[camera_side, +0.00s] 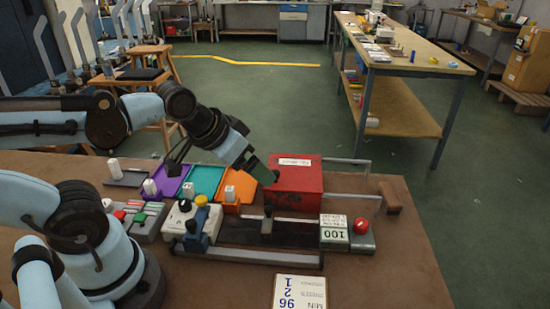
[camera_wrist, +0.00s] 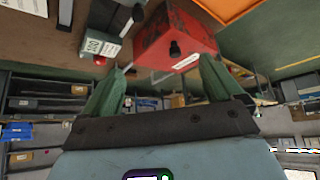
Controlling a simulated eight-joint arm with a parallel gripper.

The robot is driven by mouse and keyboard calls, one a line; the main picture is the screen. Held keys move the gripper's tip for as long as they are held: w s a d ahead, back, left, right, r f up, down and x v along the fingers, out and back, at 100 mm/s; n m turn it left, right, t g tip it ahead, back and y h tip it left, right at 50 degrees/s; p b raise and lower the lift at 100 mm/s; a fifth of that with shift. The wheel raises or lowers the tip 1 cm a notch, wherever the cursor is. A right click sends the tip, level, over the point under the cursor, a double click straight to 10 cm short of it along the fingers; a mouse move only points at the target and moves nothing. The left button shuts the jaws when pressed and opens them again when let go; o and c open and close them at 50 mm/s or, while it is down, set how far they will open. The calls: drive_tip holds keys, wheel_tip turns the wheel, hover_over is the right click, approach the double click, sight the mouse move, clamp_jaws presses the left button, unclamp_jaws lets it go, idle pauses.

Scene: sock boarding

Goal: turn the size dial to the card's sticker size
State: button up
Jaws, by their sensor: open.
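My gripper (camera_side: 268,172) is above the bench, beside the red box, well to the right of the dial. In the wrist view my gripper (camera_wrist: 162,66) has its two green fingers wide apart, with nothing between them. What looks like the size dial (camera_side: 184,206) is a dark knob on a white box at the left of the fixture; its marks are too small to read. A white card (camera_side: 300,291) lies at the bench's front edge, with large print reading MIN, 96 and 2 1. I cannot make out which part is a sticker.
A red box (camera_side: 297,177) stands behind the rails. A block marked 100 (camera_side: 334,234) sits beside a red button (camera_side: 361,227). Purple, teal and orange trays (camera_side: 239,187) stand behind.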

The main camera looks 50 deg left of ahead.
drive_tip(key=s+a+g, duration=0.1)
drive_tip(key=s+a, duration=0.1)
drive_tip(key=a, duration=0.1)
drive_tip(key=s+a+g+y, duration=0.1)
drive_tip(key=a, duration=0.1)
drive_tip(key=shift+s+a+r+g, duration=0.1)
drive_tip(key=shift+a+g, duration=0.05)
drive_tip(key=shift+g, duration=0.15)
drive_tip(key=c, duration=0.7)
drive_tip(key=shift+o, duration=0.2)
wheel_tip(320, 180, up, 2)
drive_tip(key=n+g, duration=0.1)
drive_tip(key=g, duration=0.3)
hover_over(184, 202)
drive_tip(key=shift+h, duration=0.4)
drive_tip(key=shift+f, duration=5.85)
drive_tip(key=shift+c, duration=0.3)
clamp_jaws()
